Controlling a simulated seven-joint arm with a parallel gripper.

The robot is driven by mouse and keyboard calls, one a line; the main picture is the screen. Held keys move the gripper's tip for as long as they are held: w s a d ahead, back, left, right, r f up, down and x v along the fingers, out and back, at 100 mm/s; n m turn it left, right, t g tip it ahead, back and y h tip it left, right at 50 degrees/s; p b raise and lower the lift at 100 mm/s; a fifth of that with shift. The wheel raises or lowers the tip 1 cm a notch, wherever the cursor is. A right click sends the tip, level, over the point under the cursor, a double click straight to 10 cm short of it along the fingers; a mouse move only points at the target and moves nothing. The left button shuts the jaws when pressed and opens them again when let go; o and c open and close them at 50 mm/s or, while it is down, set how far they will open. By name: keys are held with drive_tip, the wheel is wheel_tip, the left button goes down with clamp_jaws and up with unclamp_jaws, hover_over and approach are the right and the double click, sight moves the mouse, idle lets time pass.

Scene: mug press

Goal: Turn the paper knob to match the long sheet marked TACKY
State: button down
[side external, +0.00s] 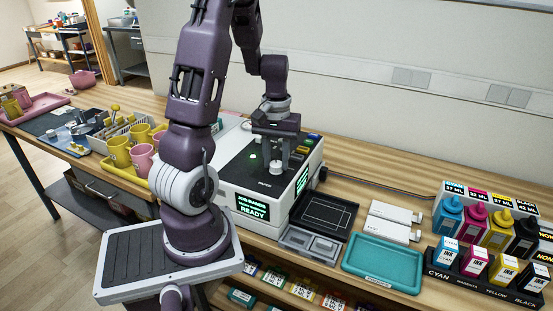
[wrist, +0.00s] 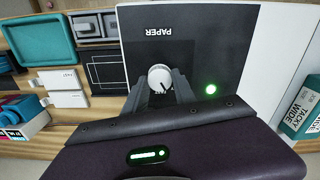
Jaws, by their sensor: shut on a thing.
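The white paper knob (wrist: 160,77) sits on the dark top panel of the press, by the word PAPER, which reads upside down in the wrist view. A short dark pointer mark on the knob points toward the lower right there. My gripper (wrist: 160,88) is shut on the knob, with a finger on either side. A teal and white pack marked TACKY WIDE (wrist: 298,118) shows at the right edge of the wrist view.
The press (side external: 237,178) has a front display reading READY. A green light (wrist: 211,89) glows beside the knob. A teal tray (side external: 383,262), white boxes (side external: 394,220) and ink bottles (side external: 475,222) stand to the right. Mugs (side external: 118,151) stand to the left.

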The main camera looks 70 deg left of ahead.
sight(276, 163)
drive_tip(key=shift+n, duration=2.2)
drive_tip(key=c, duration=1)
unclamp_jaws()
drive_tip(key=shift+r, duration=0.1)
wheel_tip(276, 163, up, 7)
